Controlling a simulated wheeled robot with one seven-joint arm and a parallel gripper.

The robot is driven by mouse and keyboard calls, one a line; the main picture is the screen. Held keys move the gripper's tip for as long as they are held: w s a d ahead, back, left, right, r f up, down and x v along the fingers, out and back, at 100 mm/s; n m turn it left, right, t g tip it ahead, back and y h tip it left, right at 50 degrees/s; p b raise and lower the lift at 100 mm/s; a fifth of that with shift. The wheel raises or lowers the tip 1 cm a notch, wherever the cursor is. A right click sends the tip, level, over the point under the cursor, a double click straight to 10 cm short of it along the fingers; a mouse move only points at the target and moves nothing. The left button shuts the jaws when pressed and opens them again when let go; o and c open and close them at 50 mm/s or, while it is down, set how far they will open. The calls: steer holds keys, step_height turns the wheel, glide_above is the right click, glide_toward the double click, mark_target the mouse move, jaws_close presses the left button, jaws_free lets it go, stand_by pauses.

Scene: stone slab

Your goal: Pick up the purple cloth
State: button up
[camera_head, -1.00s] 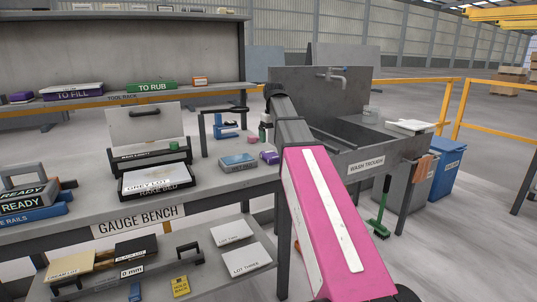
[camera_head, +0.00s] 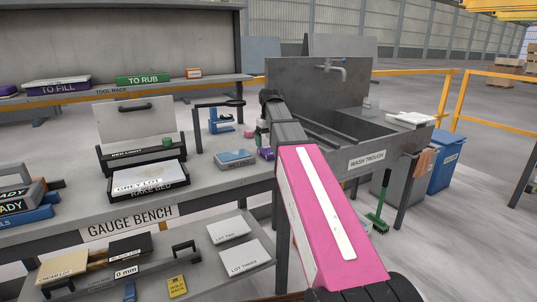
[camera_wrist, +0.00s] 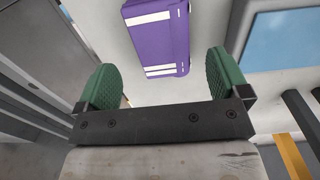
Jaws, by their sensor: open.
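The purple cloth (camera_wrist: 158,35) shows in the wrist view as a folded purple bundle with white stripes, lying on the pale bench top. In the head view a small purple patch of it (camera_head: 265,153) shows at the bench's right end, beside my arm. My gripper (camera_wrist: 163,80) is open, with its two green pads wide apart and nothing between them. The cloth lies beyond the fingertips, roughly in line with the gap. My arm hides the gripper in the head view.
A blue box (camera_head: 235,159) lies close left of the cloth in the head view. A blue clamp-like tool (camera_head: 220,122) and a dark frame (camera_head: 198,130) stand behind. The wash trough (camera_head: 345,135) is to the right. A grey-lot tray (camera_head: 147,180) sits further left.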

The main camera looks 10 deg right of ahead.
mark_target(269, 150)
steer(key=shift+s+f, duration=0.2)
steer(key=shift+f, duration=2.15)
steer(key=c, duration=1)
steer(key=shift+r, duration=0.15)
steer(key=shift+r, duration=0.45)
steer(key=r, duration=0.3)
steer(key=shift+s+a+r, duration=0.1)
steer(key=shift+a+r, duration=0.15)
steer(key=shift+a, duration=0.1)
steer(key=s+a+r, duration=0.3)
steer(key=a+r, duration=0.3)
steer(key=a, duration=0.4)
steer(key=shift+s+a+r, duration=0.2)
steer(key=shift+s, duration=0.05)
steer(key=shift+o, duration=0.3)
